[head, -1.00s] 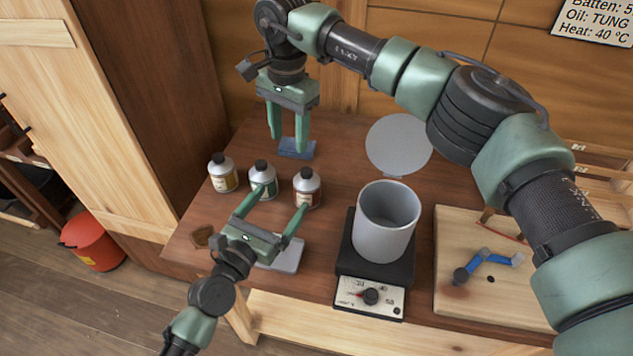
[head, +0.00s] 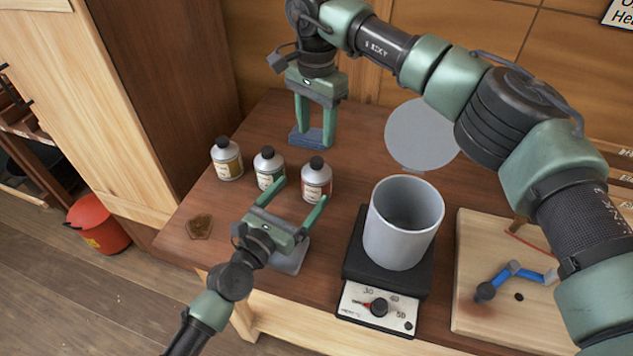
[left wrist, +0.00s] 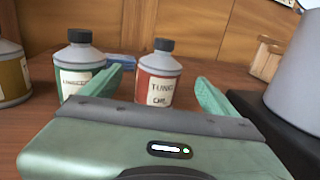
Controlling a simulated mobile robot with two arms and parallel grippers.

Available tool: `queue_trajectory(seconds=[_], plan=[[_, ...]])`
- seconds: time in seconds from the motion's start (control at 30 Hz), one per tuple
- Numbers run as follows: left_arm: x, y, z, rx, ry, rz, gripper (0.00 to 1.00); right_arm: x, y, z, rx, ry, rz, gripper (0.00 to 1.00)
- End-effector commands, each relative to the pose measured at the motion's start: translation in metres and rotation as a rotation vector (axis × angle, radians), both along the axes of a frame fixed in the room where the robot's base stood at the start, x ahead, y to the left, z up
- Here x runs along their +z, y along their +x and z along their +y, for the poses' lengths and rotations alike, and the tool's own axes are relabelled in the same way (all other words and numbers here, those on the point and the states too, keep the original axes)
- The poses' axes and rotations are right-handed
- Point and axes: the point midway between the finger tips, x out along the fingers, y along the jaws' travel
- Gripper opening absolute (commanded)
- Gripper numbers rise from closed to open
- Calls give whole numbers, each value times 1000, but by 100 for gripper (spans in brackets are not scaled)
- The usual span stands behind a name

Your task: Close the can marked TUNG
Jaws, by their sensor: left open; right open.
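The can marked TUNG (left wrist: 158,80) has a red label and a black cap sitting on top. In the head view it is the rightmost (head: 317,180) of three small cans; how tight its cap is cannot be told. My left gripper (head: 302,190) is open and empty, low in front of that can. In the left wrist view the can stands upright beyond and between the fingertips, apart from them. My right gripper (head: 315,140) is open and empty at the back of the bench, above a blue pad (head: 300,138).
A green-label can (head: 269,167) and a yellow-label can (head: 227,158) stand to the left. A grey pot (head: 403,235) sits on a black heater (head: 378,306), a grey disc (head: 420,135) behind it. A wooden board (head: 500,310) with a blue tool is right. A brown patch (head: 200,227) lies front left.

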Motion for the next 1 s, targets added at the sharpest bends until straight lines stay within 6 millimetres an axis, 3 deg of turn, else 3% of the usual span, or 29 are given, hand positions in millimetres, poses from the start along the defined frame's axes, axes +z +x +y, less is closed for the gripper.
queue_trajectory(seconds=[0.4, 0.83, 0.87, 1.0], plan=[[1, 52, -31, -1, 0, -2, 89, 0, 0, 0, 0, 0, 0, 48], [1, 59, -36, -1, 0, -1, 89, 0, 0, 0, 0, 0, 0, 48], [1, 59, -36, -1, 0, -1, 84, 0, 0, 0, 0, 0, 0, 48], [1, 59, -36, -1, 0, -1, 45, 0, 0, 0, 0, 0, 0, 48]])
